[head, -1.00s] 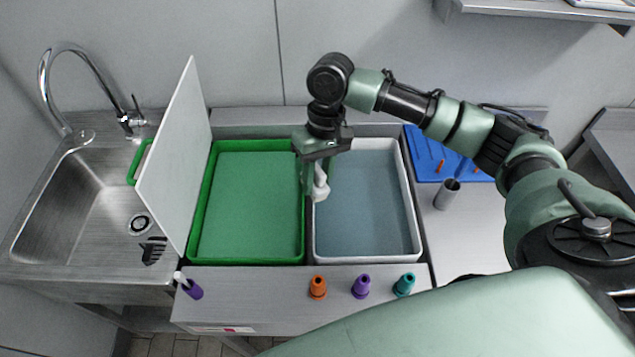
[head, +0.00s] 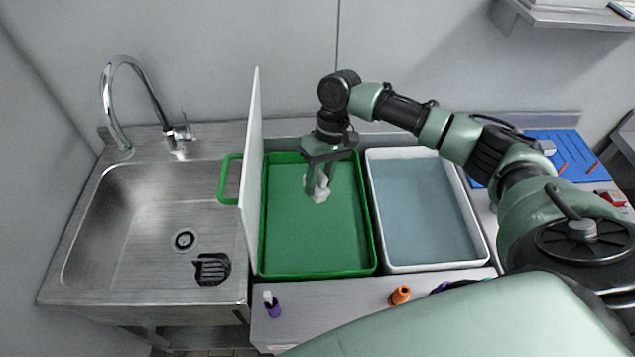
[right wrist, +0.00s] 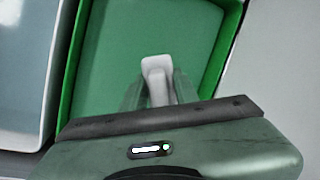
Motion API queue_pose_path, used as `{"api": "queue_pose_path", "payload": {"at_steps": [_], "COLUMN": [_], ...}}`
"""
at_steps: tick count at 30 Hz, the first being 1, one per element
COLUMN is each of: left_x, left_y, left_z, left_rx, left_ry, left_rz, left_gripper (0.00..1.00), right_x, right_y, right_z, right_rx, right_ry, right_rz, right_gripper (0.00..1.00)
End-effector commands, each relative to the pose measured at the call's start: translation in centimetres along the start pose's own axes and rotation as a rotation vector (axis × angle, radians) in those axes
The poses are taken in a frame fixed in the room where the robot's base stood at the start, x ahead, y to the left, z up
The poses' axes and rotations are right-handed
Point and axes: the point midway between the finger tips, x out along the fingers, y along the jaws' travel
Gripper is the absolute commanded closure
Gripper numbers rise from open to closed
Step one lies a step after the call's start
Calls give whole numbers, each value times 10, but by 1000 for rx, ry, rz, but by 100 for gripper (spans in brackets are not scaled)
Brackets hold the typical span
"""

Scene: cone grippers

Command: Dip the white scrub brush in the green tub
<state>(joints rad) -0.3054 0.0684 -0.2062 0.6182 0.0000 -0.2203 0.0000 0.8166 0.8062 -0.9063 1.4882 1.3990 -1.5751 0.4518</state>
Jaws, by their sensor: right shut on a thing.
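The white scrub brush (head: 320,194) is held in my right gripper (head: 317,183), over the green tub (head: 318,273). The gripper is shut on the brush, with its fingers pointing down inside the tub's outline. In the right wrist view the brush (right wrist: 156,66) sticks out between the fingers (right wrist: 159,92) against the green inside of the tub (right wrist: 67,95). I cannot tell whether the brush touches the tub's contents. My left gripper is not in view.
A white tub (head: 436,266) with blue-grey contents stands right of the green one. An upright white panel (head: 250,170) separates the green tub from the steel sink (head: 110,220). An orange cone-like piece (head: 399,295) and a purple one (head: 273,307) stand on the front ledge.

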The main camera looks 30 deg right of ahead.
Motion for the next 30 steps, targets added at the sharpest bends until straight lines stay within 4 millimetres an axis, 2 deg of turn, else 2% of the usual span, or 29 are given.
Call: {"api": "queue_pose_path", "payload": {"at_steps": [1,12,15,30], "left_x": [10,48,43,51], "left_y": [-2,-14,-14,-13], "left_z": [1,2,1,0], "left_rx": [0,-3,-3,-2], "left_ry": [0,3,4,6], "left_rz": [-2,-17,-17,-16], "left_gripper": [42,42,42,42], "right_x": [9,37,42,87], "right_y": [3,12,13,27], "right_z": [-1,-5,-5,-11], "right_rx": [-1,0,1,0], "right_ry": [1,1,-1,-1], "right_rz": [0,2,0,0], "right_gripper": [100,100,100,100]}}
